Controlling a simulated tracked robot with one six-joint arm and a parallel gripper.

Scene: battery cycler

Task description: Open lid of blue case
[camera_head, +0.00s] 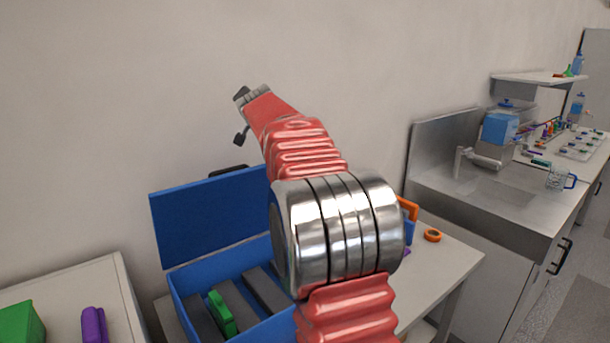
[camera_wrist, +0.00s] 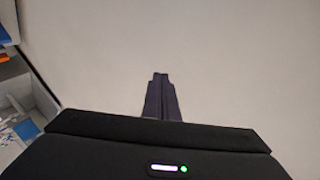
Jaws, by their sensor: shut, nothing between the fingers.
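The blue case (camera_head: 182,285) stands on a table with its lid (camera_head: 208,215) raised, upright at the back near the wall. Inside it lie dark grey blocks (camera_head: 268,289) and a green piece (camera_head: 221,312). My arm hides the right part of the case. In the head view the end of my arm points up and left, above the lid and apart from it. My gripper (camera_wrist: 161,76) shows in the wrist view with its dark fingers together and nothing between them, in front of the bare wall.
A white table at left holds a green block (camera_head: 20,324) and a purple object (camera_head: 94,324). An orange ring (camera_head: 432,235) lies on the table right of the case. A steel sink (camera_head: 500,197) with a tap and a counter of lab items stand at right. The wall is close behind the case.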

